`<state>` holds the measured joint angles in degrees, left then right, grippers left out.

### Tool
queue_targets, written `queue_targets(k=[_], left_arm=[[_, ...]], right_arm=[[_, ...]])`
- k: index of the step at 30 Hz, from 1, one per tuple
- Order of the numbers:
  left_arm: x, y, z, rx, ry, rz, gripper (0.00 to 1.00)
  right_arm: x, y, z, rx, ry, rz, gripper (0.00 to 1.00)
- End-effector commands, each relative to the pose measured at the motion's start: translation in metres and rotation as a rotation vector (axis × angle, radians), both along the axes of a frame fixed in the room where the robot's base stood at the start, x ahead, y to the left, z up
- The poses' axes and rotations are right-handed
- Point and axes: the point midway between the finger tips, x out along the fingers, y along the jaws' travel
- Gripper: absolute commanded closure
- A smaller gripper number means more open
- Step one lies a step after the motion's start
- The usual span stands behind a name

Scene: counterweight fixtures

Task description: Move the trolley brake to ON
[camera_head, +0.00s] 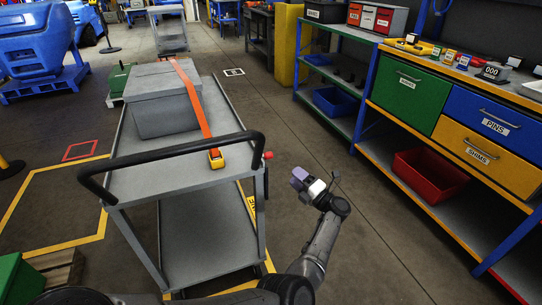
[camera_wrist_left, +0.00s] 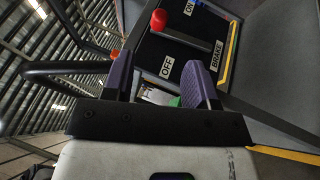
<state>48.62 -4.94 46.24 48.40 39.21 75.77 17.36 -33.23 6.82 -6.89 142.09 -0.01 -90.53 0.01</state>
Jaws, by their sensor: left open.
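The grey trolley (camera_head: 180,175) stands left of centre in the head view, with a black push handle (camera_head: 160,155). A red knob (camera_head: 268,155) shows at its right side near the handle. In the left wrist view, a black brake panel (camera_wrist_left: 190,45) has labels OFF, ON and BRAKE. A red-knobbed lever (camera_wrist_left: 158,20) stands out in front of it; its exact setting is hard to tell. My left gripper (camera_head: 306,182) is right of the trolley, apart from the knob. Its purple fingers (camera_wrist_left: 157,85) are open and empty, below the lever in the wrist view. My right gripper is out of view.
A grey lidded box (camera_head: 165,105) with an orange strap (camera_head: 192,100) sits on the trolley. A workbench with green, blue and yellow drawers (camera_head: 480,145) stands at the right, with a red bin (camera_head: 425,178) below. Floor between trolley and bench is clear.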

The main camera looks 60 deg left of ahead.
Motion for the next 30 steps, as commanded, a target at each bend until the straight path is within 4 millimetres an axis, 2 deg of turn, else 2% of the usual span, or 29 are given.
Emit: queue_targets(k=[12,18,24,30], left_arm=[[-0.017,0.071,0.015,0.001,-0.001,0.001,0.48],[-0.023,0.099,0.023,0.002,-0.001,0.000,0.48],[-0.026,0.116,0.028,0.001,0.000,-0.001,0.48],[-0.028,0.122,0.030,0.000,0.001,-0.002,0.48]], right_arm=[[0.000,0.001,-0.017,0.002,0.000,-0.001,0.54],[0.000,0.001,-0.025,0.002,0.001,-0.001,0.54],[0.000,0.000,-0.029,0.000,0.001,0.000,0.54],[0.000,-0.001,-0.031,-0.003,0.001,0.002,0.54]])
